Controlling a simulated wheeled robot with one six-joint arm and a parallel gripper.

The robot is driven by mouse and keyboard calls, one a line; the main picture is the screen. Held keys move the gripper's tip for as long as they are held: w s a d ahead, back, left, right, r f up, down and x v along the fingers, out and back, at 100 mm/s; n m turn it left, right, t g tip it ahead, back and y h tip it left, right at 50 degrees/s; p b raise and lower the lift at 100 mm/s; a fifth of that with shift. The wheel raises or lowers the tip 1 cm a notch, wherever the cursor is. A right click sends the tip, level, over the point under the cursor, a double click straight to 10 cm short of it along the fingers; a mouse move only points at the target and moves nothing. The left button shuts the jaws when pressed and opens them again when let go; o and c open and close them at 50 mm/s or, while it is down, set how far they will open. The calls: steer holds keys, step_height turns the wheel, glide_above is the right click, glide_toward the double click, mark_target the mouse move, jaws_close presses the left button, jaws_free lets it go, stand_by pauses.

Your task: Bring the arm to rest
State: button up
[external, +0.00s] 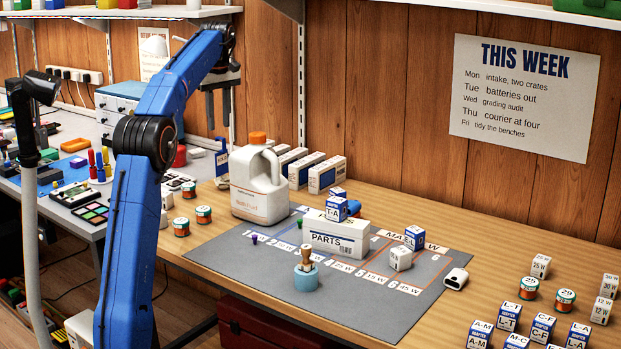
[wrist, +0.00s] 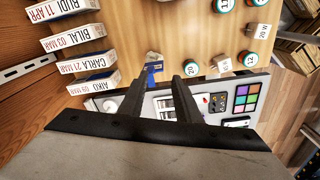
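My blue arm (external: 132,220) rises from the lower left and bends over at the top. My gripper (external: 218,122) hangs in the air with its fingers pointing down, in front of the wooden wall and above the back left of the bench. In the wrist view my gripper (wrist: 168,68) has its two dark fingers apart, with nothing held between them. A small blue item (wrist: 153,68) on the bench shows beyond the fingertips, well below them.
A white jug (external: 258,190) with an orange cap stands right of and below my gripper. A grey mat (external: 235,245) holds a PARTS box (external: 337,238) and small boxes. A shelf (external: 150,13) runs along the upper left. Several labelled boxes (wrist: 83,43) line the wall side.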

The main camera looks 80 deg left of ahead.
steer(key=s+d+f+m+y, duration=0.1)
steer(key=s+d+f+m, duration=0.1)
steer(key=d+f+m, duration=0.35)
steer(key=s+d+f+m+y, duration=0.1)
steer(key=s+d+f+m, duration=0.1)
steer(key=d+m, duration=0.65)
steer(key=w+d+f+m+t, duration=0.1)
steer(key=w+d+f, duration=0.1)
steer(key=d, duration=0.9)
steer(key=w+d+f+m+t, duration=0.1)
steer(key=w+d+f+m, duration=0.1)
steer(key=d, duration=1)
steer(key=w+d+f+m, duration=0.2)
steer(key=w+d+f, duration=0.1)
steer(key=d, duration=0.8)
steer(key=shift+w+d+t, duration=0.3)
steer(key=shift+w+t, duration=0.1)
steer(key=shift+w, duration=0.4)
steer(key=s+d+f+m+h, duration=0.1)
steer(key=s+d+f, duration=0.2)
steer(key=d, duration=0.4)
steer(key=s+d+f+m+t+h, duration=0.1)
steer(key=s+d+f+m, duration=0.1)
steer(key=d, duration=0.5)
steer(key=s+d+f+m+t, duration=0.1)
steer(key=s+d+f, duration=0.3)
steer(key=d+f, duration=0.2)
steer(key=shift+d+f+h, duration=0.3)
steer(key=shift+d+h, duration=0.1)
steer(key=shift+d, duration=0.4)
